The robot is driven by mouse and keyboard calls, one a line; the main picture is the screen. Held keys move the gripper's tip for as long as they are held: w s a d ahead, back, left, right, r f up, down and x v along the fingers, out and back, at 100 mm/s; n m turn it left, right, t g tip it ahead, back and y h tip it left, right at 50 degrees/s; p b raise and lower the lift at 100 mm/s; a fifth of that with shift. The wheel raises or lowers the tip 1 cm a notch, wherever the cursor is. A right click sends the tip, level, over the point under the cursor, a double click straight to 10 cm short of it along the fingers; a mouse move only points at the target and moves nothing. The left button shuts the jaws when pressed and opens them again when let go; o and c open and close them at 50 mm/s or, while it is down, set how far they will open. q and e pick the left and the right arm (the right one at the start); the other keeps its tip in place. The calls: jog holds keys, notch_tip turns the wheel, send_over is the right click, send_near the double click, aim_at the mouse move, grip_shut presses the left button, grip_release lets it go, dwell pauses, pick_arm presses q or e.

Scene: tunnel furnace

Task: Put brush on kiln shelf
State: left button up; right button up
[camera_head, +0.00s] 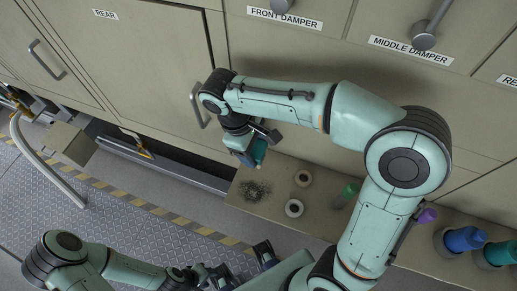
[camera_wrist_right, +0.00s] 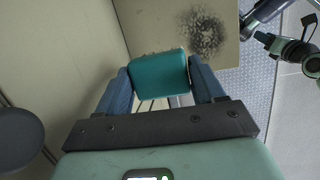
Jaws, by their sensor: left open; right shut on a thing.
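My right gripper (camera_head: 255,148) hangs near the front of the cabinet, above the left end of a tan ledge (camera_head: 268,215), which looks like the kiln shelf. The teal thing also shows small in the head view (camera_head: 260,152). It appears held above the ledge, apart from it. My left gripper (camera_head: 243,268) is open and empty, low in the head view in front of the ledge.
On the ledge are a dark speckled patch (camera_head: 255,191), two tape rolls (camera_head: 294,208) (camera_head: 303,178) and a green-capped bottle (camera_head: 348,192). Blue (camera_head: 460,239) and teal (camera_head: 498,253) bottles stand further right. A cabinet handle (camera_head: 198,105) is close to my right wrist.

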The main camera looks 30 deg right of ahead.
aim_at(258, 152)
jog(key=shift+w+d, duration=0.65)
jog(key=shift+d, duration=0.1)
jog(key=shift+w+d+f, duration=0.1)
jog(key=shift+f, duration=0.85)
notch_tip(258, 152, down, 4)
jog(key=shift+f+b, duration=0.15)
jog(key=shift+b, duration=0.3)
jog(key=shift+d+f, duration=0.1)
jog(key=shift+f, duration=0.35)
jog(key=shift+f, duration=0.2)
jog(key=o, duration=0.7)
jog(key=shift+o, duration=0.2)
jog(key=shift+r, duration=0.1)
